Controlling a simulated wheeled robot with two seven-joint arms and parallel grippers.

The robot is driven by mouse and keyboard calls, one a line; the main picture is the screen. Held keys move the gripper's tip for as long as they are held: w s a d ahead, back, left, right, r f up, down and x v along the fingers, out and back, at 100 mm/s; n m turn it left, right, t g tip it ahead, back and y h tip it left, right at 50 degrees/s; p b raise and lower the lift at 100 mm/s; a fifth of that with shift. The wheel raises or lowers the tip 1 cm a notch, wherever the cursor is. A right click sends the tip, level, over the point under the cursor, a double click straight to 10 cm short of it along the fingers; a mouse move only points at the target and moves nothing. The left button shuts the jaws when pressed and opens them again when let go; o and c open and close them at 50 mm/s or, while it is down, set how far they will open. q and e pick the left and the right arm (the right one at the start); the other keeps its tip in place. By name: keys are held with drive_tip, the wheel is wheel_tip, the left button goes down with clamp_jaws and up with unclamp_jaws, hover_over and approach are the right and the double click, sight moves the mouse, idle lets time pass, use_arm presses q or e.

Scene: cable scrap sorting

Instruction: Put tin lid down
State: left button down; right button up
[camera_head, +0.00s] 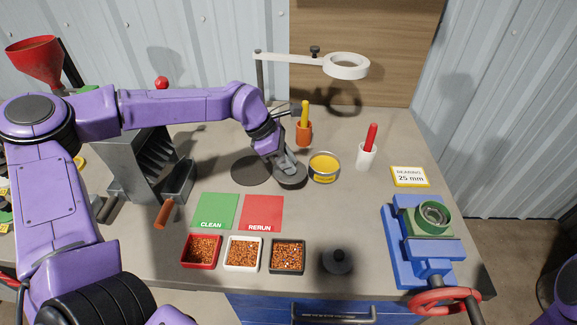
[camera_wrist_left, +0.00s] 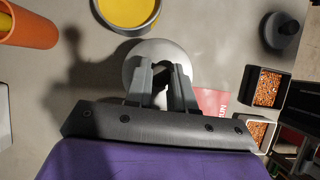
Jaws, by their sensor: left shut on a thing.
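My left gripper (camera_head: 287,172) is shut on the tin lid (camera_head: 293,182), a round grey disc. The lid is just left of the open tin (camera_head: 323,176), which has yellow contents. The tin also shows at the top of the left wrist view (camera_wrist_left: 128,12). I cannot tell whether the lid touches the bench. My right gripper is not in view.
The red RERUN mat (camera_head: 262,214) and green CLEAN mat (camera_head: 216,211) lie in front. Red (camera_head: 184,252), white (camera_head: 227,256) and black (camera_head: 272,260) trays hold granules. A dark knobbed lid (camera_head: 338,262) sits right of them. An orange cup (camera_head: 304,134) stands behind. Bench between tin and blue vise (camera_head: 430,250) is clear.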

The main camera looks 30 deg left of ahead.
use_arm(q)
drive_tip(key=shift+w+a+f, duration=0.1)
drive_tip(key=shift+w+f, duration=0.1)
drive_tip(key=shift+f, duration=0.6)
drive_tip(key=shift+w+f, duration=0.25)
drive_tip(key=shift+f, duration=0.6)
drive_tip(key=shift+w+a+f, duration=0.1)
drive_tip(key=shift+w+f, duration=0.1)
drive_tip(key=shift+f, duration=0.6)
drive_tip(key=c, duration=1)
unclamp_jaws()
drive_tip(key=shift+o, duration=0.2)
drive_tip(key=shift+r+p, duration=0.3)
drive_tip(key=shift+p, duration=0.1)
drive_tip(key=b+v, duration=0.1)
drive_tip(key=v, duration=1)
drive_tip(key=shift+a+r, duration=0.15)
drive_tip(key=shift+r, duration=0.2)
drive_tip(key=shift+s, duration=0.1)
